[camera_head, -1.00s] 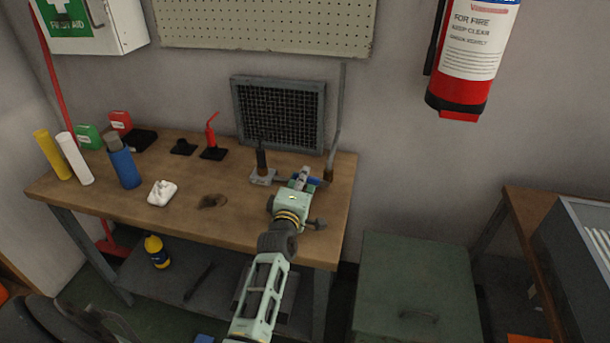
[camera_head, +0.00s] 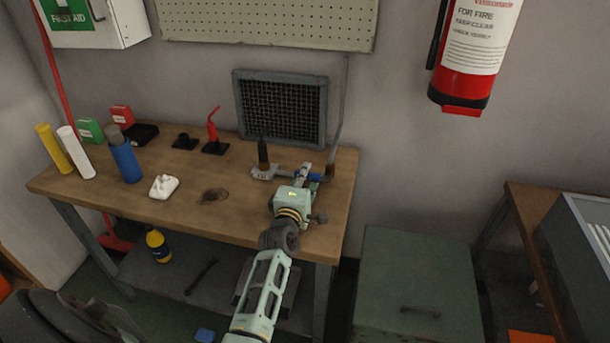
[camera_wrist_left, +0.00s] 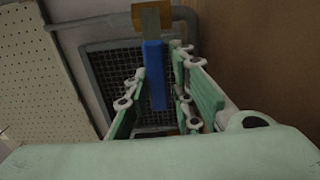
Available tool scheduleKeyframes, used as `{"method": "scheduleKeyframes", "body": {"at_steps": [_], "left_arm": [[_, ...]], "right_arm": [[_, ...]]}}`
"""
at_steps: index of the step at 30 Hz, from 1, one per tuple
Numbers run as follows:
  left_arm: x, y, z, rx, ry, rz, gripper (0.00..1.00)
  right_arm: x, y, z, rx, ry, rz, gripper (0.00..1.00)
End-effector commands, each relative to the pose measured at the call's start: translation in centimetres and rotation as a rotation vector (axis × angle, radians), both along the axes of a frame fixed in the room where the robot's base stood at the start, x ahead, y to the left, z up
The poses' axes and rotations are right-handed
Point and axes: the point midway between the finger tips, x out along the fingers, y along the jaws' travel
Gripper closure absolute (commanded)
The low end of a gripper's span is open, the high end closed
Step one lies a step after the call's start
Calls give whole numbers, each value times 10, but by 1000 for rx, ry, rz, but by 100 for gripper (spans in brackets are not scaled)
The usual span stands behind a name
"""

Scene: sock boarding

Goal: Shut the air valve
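The air valve has a blue lever (camera_head: 313,177) on the grey pipe (camera_head: 339,125) at the workbench's right end. In the left wrist view the blue lever (camera_wrist_left: 155,75) points from a brass-coloured fitting (camera_wrist_left: 152,17) down between my fingers. My left gripper (camera_head: 304,172) is at the lever, and its fingers partly hide it in the head view. In the wrist view the left gripper (camera_wrist_left: 163,75) is open, with a finger on each side of the lever. I cannot tell whether either finger touches it. My right gripper is not in view.
A dark upright tool on a grey base (camera_head: 263,160) stands just left of the gripper. A framed mesh panel (camera_head: 238,100) stands behind. A green cabinet (camera_head: 415,270) stands to the right.

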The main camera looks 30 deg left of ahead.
Motion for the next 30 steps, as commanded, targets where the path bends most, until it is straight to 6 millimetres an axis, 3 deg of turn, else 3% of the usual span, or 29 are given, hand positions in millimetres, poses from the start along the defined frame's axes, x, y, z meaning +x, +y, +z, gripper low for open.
{"method": "scheduleKeyframes", "body": {"at_steps": [3, 13, 24, 30], "left_arm": [[0, 0, 0, 2, 0, 0, 66], [-3, -1, 0, 5, 0, 1, 66], [-56, -16, -1, 3, 2, 0, 66], [-71, -20, 0, 4, 0, 1, 66]], "right_arm": [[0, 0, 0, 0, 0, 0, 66], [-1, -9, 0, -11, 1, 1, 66], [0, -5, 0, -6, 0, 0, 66], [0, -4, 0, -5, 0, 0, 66]]}}
